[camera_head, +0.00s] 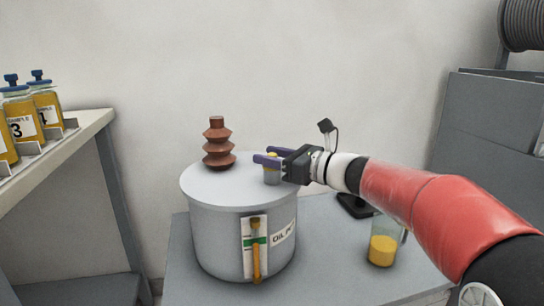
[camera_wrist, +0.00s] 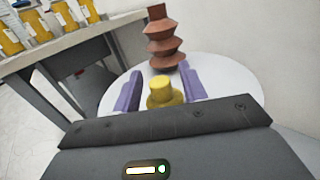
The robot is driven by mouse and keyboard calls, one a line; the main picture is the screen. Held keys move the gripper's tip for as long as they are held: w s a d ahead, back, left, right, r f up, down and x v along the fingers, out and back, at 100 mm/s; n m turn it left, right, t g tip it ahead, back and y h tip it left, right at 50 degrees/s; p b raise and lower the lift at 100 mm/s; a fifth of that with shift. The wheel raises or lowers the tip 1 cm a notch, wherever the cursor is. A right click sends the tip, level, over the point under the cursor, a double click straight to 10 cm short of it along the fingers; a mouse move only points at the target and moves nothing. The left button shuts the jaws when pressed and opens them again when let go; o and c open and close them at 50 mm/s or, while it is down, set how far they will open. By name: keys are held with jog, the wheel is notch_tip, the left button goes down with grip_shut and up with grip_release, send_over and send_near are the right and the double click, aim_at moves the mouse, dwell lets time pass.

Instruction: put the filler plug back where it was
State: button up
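The filler plug is a yellow knobbed cap (camera_wrist: 162,92), seen between my fingers in the wrist view. In the head view it shows small and partly hidden on top of a short grey neck (camera_head: 272,176) on the tank's lid. My gripper (camera_head: 263,157) is level over the lid, with its purple fingers around the plug. In the wrist view my gripper (camera_wrist: 160,80) is open, with a gap between each finger and the plug. The grey round tank (camera_head: 215,232) stands on a table. How the plug sits in the neck is hidden.
A brown ribbed bushing (camera_head: 218,145) stands on the lid, beyond the plug in the wrist view. A sight gauge (camera_head: 256,248) is on the tank's front. A beaker of yellow oil (camera_head: 382,250) stands right of the tank. Sample jars (camera_head: 42,105) line a left shelf.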

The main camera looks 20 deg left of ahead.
jog(key=shift+d+r, duration=0.1)
jog(key=shift+r, duration=0.15)
jog(key=v, duration=1.2)
jog(key=s+d+f+n+h, duration=0.3)
jog(key=s+f+n+h, duration=0.15)
jog(key=s, duration=0.25)
jog(key=s+d+f+n+h, duration=0.3)
jog(key=s+f+n+h, duration=0.15)
jog(key=s+f, duration=0.2)
jog(key=s+d+f+n+h+p, duration=0.1)
jog(key=s+d+f+n+h, duration=0.2)
jog(key=d, duration=0.5)
jog(key=s+d+f+n+t+h+p, duration=0.1)
jog(key=s+d+f+n+h, duration=0.2)
jog(key=s+d+n+h, duration=0.2)
jog(key=shift+s+d+f+n+t+h, duration=0.2)
jog(key=shift+s+d+n+t+h, duration=0.1)
jog(key=shift+s+d+n, duration=1.6)
jog(key=shift+s+a, duration=0.1)
jog(key=shift+a, duration=0.1)
